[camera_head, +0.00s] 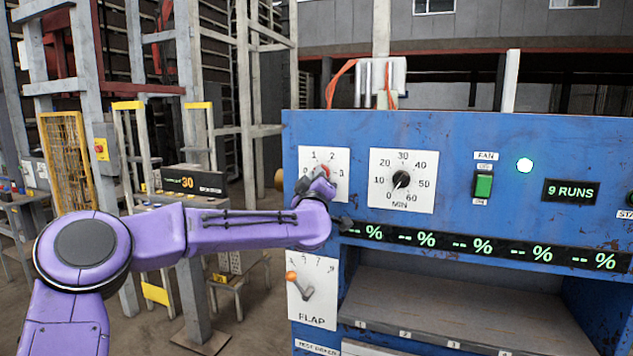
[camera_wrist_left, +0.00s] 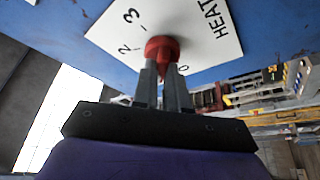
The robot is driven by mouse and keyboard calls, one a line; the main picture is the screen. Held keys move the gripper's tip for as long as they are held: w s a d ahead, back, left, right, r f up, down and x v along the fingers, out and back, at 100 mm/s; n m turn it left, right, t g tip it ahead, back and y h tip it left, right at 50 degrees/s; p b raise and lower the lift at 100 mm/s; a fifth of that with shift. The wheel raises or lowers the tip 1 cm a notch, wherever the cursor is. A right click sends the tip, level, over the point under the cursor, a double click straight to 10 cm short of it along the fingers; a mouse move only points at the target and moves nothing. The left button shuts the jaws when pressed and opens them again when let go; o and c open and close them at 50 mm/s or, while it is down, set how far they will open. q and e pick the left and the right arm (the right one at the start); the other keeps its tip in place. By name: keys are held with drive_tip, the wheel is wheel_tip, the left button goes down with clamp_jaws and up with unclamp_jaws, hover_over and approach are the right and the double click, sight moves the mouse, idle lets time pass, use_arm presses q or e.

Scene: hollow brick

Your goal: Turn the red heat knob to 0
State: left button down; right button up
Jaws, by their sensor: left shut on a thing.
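The red heat knob (camera_head: 325,170) sits on a white dial plate (camera_head: 312,156) at the left of the blue panel. In the head view, 1, 2 and 3 show on the plate and my gripper covers its lower part. In the left wrist view, the red knob (camera_wrist_left: 161,47) is between the fingertips of my left gripper (camera_wrist_left: 161,72), which is shut on it. My left gripper (camera_head: 320,178) reaches the dial from the left in the head view. A 0 shows beside the fingers in the wrist view. Where the knob points is hard to tell. My right gripper is out of view.
A MIN dial (camera_head: 402,181) is just right of the heat dial. A flap lever (camera_head: 301,284) with an orange tip is below my left forearm. A green fan switch (camera_head: 483,185) and a lit display row (camera_head: 475,245) are on the panel. An open shelf lies below.

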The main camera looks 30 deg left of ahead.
use_arm(q)
drive_tip(key=shift+r+n+g+p, duration=0.2)
drive_tip(key=shift+n+g, duration=0.5)
drive_tip(key=shift+n, duration=1.05)
drive_tip(key=shift+f+n+g+p, duration=0.1)
drive_tip(key=shift+n+g+p, duration=0.4)
drive_tip(key=shift+n, duration=1.3)
drive_tip(key=shift+r+n+g+p, duration=0.1)
drive_tip(key=shift+n+g, duration=0.8)
drive_tip(key=shift+n, duration=0.85)
drive_tip(key=c, duration=1.2)
unclamp_jaws()
drive_tip(key=shift+o, duration=0.2)
drive_tip(key=shift+f, duration=0.1)
